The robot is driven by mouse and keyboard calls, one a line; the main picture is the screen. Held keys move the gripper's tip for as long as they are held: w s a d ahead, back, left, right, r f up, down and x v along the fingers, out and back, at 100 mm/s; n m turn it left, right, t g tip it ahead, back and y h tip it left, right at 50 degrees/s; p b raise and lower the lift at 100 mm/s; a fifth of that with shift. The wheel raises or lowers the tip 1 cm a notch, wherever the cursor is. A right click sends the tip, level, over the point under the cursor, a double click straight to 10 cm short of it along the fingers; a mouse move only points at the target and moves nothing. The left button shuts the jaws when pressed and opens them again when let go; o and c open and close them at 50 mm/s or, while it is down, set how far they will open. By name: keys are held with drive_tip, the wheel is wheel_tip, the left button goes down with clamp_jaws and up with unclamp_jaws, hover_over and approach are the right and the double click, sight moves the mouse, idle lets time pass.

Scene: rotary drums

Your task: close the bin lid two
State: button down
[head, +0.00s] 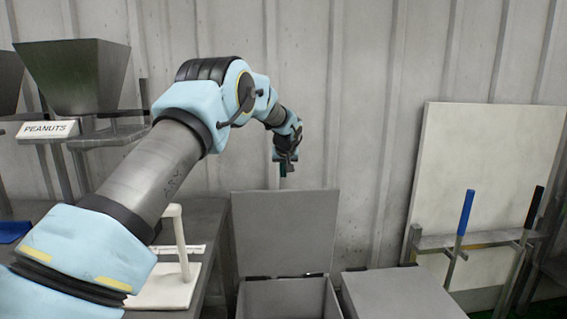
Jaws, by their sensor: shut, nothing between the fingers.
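A grey bin (285,299) stands at the bottom centre of the head view with its lid (285,232) raised upright at the back. To its right is a second grey bin whose lid (402,293) lies flat and shut. I see no numbers on the bins, so I cannot tell from markings which is two. My arm reaches in from the left, and my gripper (284,169) is above the top edge of the raised lid. It is small and dark here, shut and empty. Whether it touches the lid or is in front of it or behind it is hard to tell.
A metal hopper (75,75) with a "PEANUTS" sign (48,129) stands at the left. A white stand (170,285) sits on the dark table beside the open bin. At right, a white panel (485,165) leans by blue (466,212) and black (535,207) handled levers. A corrugated wall closes the back.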

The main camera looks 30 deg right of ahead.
drive_tip(key=f+p, duration=0.1)
drive_tip(key=s+f, duration=0.1)
drive_tip(key=f+p, duration=0.1)
drive_tip(key=f, duration=0.1)
drive_tip(key=shift+s+a+p, duration=0.25)
drive_tip(key=shift+a+p, duration=0.1)
drive_tip(key=shift+a, duration=0.05)
drive_tip(key=shift+s+f, duration=0.1)
idle(0.4)
